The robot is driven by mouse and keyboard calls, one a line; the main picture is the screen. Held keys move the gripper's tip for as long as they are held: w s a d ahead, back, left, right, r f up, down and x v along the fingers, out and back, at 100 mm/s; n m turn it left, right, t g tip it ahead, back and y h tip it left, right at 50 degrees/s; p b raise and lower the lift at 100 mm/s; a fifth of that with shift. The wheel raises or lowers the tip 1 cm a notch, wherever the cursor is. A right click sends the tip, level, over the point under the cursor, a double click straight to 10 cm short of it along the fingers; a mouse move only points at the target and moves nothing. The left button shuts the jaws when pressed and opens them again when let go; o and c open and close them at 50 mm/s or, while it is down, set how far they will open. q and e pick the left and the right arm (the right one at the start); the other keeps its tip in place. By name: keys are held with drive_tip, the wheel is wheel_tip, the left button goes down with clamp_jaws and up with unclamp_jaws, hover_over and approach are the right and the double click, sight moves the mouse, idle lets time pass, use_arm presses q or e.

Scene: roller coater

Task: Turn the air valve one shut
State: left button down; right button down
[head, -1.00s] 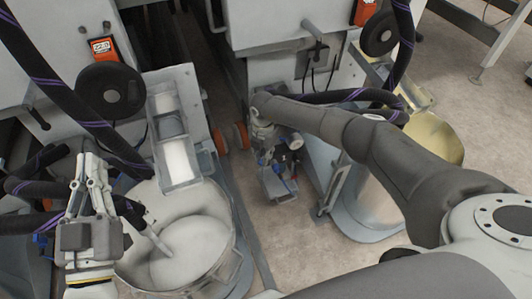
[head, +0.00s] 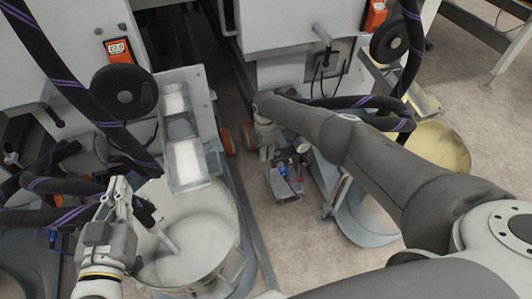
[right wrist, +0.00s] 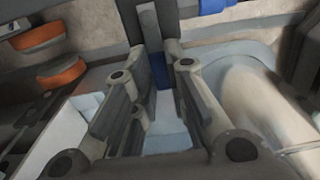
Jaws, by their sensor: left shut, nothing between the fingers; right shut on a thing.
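My right gripper (head: 268,145) is low between the two machines, partly hidden by its own arm. In the right wrist view its fingers (right wrist: 155,115) are shut on a narrow grey part with blue on it (right wrist: 160,75), which looks like a valve handle. Small blue fittings (head: 283,170) sit on a grey bracket just below this gripper in the head view. I cannot tell for certain which fitting is air valve one, or how far it is turned. My left gripper (head: 120,188) is shut and empty, beside the left pan.
A round metal pan with pale liquid (head: 205,235) stands at the left, and a yellow one (head: 440,148) at the right. Black purple-striped hoses (head: 85,85) hang around my left arm. Orange rollers (right wrist: 60,72) lie beside the right gripper. Bare floor (head: 300,235) shows in the middle.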

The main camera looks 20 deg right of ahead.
drive_tip(key=shift+w, duration=0.1)
idle(0.4)
drive_tip(key=c, duration=1.4)
unclamp_jaws()
drive_tip(key=shift+c, duration=0.2)
wheel_tip(320, 180, up, 12)
